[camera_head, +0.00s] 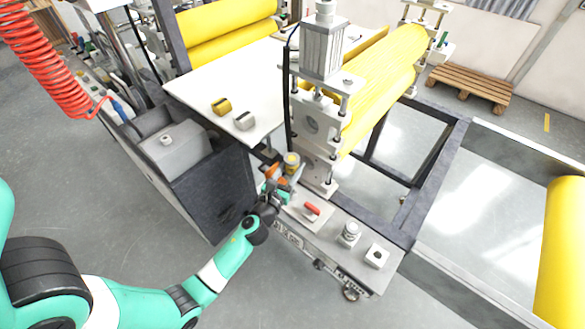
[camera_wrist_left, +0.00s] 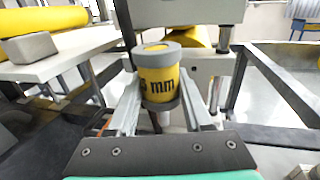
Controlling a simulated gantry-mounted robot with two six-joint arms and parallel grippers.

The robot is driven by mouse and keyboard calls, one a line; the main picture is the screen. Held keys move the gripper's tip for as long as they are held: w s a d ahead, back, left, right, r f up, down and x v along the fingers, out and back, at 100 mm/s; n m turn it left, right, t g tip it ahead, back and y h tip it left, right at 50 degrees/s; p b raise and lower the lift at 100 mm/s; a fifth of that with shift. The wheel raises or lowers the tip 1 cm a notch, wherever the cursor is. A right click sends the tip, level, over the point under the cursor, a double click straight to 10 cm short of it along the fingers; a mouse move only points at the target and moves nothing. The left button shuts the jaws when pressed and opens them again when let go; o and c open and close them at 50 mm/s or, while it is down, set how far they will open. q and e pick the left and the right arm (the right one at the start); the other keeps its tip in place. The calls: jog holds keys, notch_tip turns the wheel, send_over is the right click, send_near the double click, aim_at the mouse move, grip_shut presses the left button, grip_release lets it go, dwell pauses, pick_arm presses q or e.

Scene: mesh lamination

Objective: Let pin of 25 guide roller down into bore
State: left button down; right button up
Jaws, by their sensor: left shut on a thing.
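My left gripper (camera_head: 284,172) is shut on the guide roller (camera_head: 291,160), a short yellow cylinder with grey end rims. In the left wrist view the roller (camera_wrist_left: 158,82) stands upright between the two fingers (camera_wrist_left: 157,108), its printed label partly reading "mm". The roller is beside the foot of the machine's roll stand. I cannot tell whether the pin touches a bore. A pale block with a dark hole (camera_head: 376,256) sits on the bench to the right. My right gripper is not in view.
The roll stand (camera_head: 313,125) with long yellow rolls (camera_head: 385,75) rises close behind the gripper. A red-handled part (camera_head: 311,209) and a block with a grey round piece (camera_head: 349,233) stand on the bench.

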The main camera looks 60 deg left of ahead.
pick_arm(q)
notch_tip(320, 180, down, 6)
jog(key=b, duration=0.5)
jog(key=shift+r+b, duration=0.1)
jog(key=shift+b, duration=0.2)
jog(key=shift+f+b, duration=2.4)
jog(key=shift+f, duration=0.2)
dwell(0.9)
jog(key=shift+c, duration=1.2)
grip_release()
jog(key=v, duration=1.1)
jog(key=shift+s+d, duration=0.2)
